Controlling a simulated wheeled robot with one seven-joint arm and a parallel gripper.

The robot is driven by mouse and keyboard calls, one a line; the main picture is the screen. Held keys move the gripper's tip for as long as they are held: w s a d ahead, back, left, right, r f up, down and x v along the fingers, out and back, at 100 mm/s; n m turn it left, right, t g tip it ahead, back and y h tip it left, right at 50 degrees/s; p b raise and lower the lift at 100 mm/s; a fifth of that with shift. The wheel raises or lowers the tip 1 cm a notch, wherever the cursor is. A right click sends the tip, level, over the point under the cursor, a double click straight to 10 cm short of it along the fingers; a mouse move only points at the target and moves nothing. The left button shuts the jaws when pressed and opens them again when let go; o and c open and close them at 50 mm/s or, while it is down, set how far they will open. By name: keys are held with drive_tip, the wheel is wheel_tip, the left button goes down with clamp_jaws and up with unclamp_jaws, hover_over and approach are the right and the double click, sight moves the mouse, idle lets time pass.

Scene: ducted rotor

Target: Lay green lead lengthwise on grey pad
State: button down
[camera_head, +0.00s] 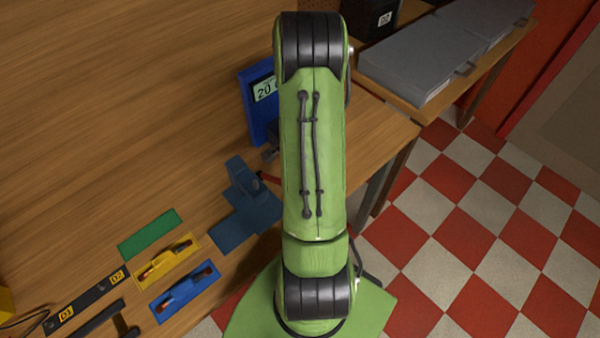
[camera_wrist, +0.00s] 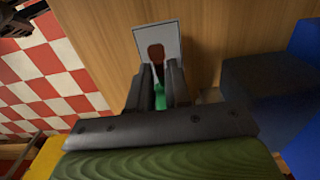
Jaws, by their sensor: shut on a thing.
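In the wrist view my gripper (camera_wrist: 158,75) is shut on the green lead (camera_wrist: 160,98), whose green part shows between the two dark fingers. A red-brown end, which looks like the lead's tip, shows just beyond the fingertips against the grey pad (camera_wrist: 143,34). The pad lies flat on the wooden table, and its near part is hidden by the fingers. I cannot tell whether the lead touches the pad. In the head view my arm hides the gripper, lead and grey pad.
A bare green pad (camera_head: 150,234) lies on the table (camera_head: 100,150). Beside it are a yellow pad (camera_head: 145,283) and a blue pad (camera_head: 161,312), each with a lead. A blue meter (camera_head: 249,112) and a dark blue stand (camera_head: 232,228) are close to my arm.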

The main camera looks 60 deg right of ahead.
wheel_tip(320, 180, down, 3)
drive_tip(key=shift+w+a+f, duration=0.1)
drive_tip(key=shift+f, duration=0.2)
drive_tip(key=c, duration=1.1)
unclamp_jaws()
drive_tip(key=shift+o, duration=0.2)
